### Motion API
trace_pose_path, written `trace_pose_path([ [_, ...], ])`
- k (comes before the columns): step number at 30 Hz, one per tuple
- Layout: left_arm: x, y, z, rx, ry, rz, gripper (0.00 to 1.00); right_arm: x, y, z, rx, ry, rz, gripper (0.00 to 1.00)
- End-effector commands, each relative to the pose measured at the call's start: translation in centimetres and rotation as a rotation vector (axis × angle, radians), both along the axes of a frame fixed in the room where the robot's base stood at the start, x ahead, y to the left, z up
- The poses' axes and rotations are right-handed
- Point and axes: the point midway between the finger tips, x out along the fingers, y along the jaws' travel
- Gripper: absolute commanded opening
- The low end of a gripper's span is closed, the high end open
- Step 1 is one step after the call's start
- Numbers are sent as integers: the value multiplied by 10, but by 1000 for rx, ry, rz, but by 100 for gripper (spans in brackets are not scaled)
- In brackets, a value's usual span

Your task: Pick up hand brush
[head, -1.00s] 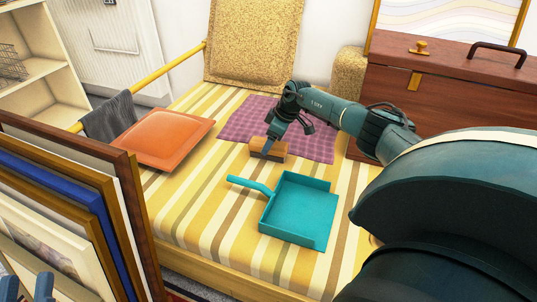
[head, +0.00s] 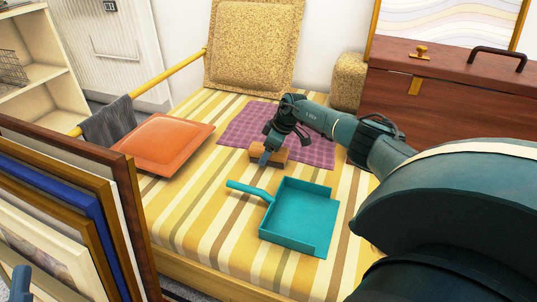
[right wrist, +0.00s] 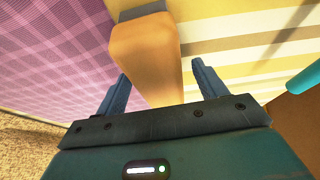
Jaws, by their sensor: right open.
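The hand brush, a wooden block (head: 281,154), lies on the striped bed cover by the edge of the purple checked cloth. In the right wrist view the brush (right wrist: 147,62) shows a dark grey strip at its far end. My right gripper (head: 266,158) reaches down at the brush and hides part of it. In the right wrist view my right gripper (right wrist: 159,70) is open, with one finger on each side of the block; I cannot tell if either touches. A blue tip of my left gripper (head: 21,282) shows at the lower left; its opening cannot be seen.
A teal dustpan (head: 300,215) lies in front of the brush. An orange cushion (head: 163,142) is to the left, the purple cloth (head: 236,126) behind. Framed prints (head: 75,215) stand at the lower left, a wooden chest (head: 440,95) at the back right.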

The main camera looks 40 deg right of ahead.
Motion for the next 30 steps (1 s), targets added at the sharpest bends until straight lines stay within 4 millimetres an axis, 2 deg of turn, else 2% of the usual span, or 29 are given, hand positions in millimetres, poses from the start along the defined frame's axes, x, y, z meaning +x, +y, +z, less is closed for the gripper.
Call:
trace_pose_path([
  [7, 0, 0, 0, 0, 1, 0, 25, 0, 0, -1, 0, 0, 0, 71],
  [26, 0, 0, 0, 0, 1, 0, 25, 0, 0, 0, 0, 0, 0, 19],
  [30, 0, 0, 0, 0, 1, 0, 25, 0, 0, 0, 1, -1, 0, 18],
])
